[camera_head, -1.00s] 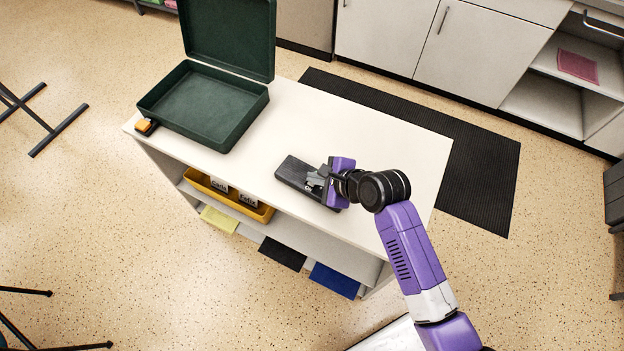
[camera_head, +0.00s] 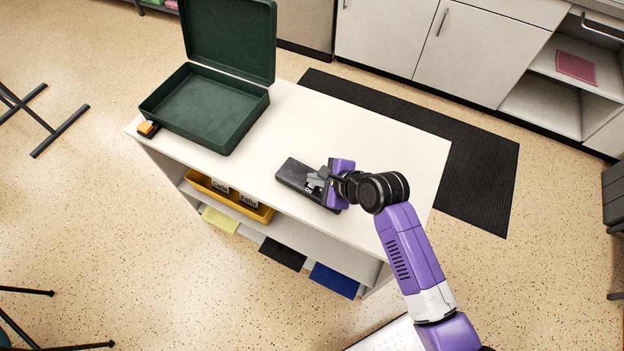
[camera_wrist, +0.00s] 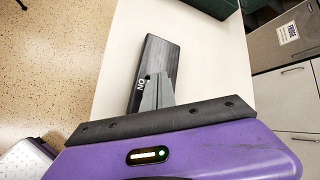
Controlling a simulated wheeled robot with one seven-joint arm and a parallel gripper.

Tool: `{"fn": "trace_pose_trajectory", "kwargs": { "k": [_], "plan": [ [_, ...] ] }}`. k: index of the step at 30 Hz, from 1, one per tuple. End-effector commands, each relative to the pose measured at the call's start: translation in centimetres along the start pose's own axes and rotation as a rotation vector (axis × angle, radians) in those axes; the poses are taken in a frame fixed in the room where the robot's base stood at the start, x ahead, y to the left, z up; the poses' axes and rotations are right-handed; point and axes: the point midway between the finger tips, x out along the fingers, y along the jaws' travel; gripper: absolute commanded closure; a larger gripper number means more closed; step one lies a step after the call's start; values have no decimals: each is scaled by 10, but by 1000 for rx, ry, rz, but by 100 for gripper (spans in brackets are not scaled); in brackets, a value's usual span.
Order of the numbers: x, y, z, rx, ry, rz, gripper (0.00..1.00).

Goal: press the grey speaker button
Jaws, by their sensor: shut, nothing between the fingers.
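A dark, flat device (camera_head: 293,172) lies on the white table top (camera_head: 370,140). In the wrist view the device (camera_wrist: 158,55) shows white lettering near my fingers. My gripper (camera_head: 312,184) is over the near right part of the device, its fingers shut and empty. In the wrist view the gripper's grey fingers (camera_wrist: 152,92) overlap the device; whether they touch it I cannot tell. I cannot make out a grey speaker button; the fingers and gripper body hide part of the device.
An open green case (camera_head: 205,105) stands at the table's far left, with a small orange and black object (camera_head: 148,129) beside it. A yellow bin (camera_head: 232,198) sits on the shelf below. The table top right of the device is clear.

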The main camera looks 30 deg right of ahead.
Motion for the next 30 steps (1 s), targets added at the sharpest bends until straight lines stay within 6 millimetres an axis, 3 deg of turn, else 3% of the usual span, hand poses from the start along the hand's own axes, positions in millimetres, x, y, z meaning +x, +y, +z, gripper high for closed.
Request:
{"fn": "trace_pose_trajectory", "kwargs": {
  "k": [14,30],
  "plan": [
    [-4,-3,3,0,0,0,100],
    [-33,-24,24,0,0,0,100]
  ]
}}
